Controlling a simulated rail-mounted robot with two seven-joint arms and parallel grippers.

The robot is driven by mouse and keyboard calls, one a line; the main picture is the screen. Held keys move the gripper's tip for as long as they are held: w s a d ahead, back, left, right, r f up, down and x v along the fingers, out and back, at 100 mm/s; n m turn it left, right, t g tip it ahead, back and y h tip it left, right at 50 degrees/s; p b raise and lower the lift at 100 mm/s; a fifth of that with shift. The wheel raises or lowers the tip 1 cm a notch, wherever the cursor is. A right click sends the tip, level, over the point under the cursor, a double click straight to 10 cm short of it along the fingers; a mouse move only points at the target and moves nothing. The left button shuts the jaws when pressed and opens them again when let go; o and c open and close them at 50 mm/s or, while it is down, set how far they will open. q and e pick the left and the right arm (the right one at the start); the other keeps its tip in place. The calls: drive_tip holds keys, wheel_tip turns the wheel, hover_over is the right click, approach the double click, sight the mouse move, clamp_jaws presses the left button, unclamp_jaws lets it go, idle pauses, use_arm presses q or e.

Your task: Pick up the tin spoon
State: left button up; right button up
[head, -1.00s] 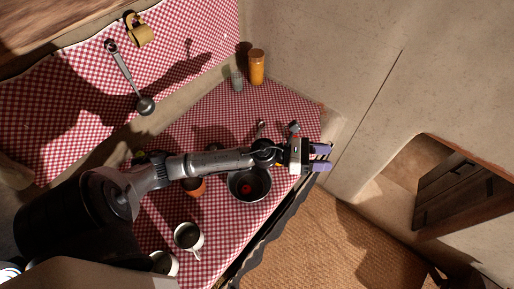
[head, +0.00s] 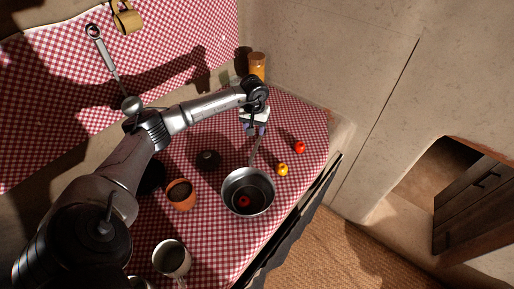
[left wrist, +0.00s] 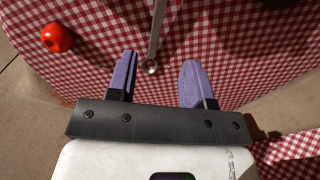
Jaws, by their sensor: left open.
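A slim metal handle (head: 254,152) runs back from the rim of the dark pan (head: 230,204); I cannot tell if it is the tin spoon or the pan's own handle. In the left wrist view the metal handle (left wrist: 157,30) shows its rounded end between the purple fingertips, just beyond them. My left gripper (head: 254,130) is open and empty, fingers down, over that end. A long metal spoon or ladle (head: 132,104) hangs on the checked wall cloth at the upper left. My right gripper is not in view.
A red fruit (head: 300,147) and a yellow one (head: 282,170) lie right of the handle. An orange jar (head: 257,66) stands behind. The checked table (head: 225,255) ends at the right.

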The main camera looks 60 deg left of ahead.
sight(255, 149)
use_arm(q)
wheel_tip(255, 149, down, 12)
drive_tip(key=shift+w+r+b, duration=0.15)
drive_tip(key=shift+r+b, duration=0.05)
drive_tip(key=shift+b, duration=0.45)
clamp_jaws()
idle(0.4)
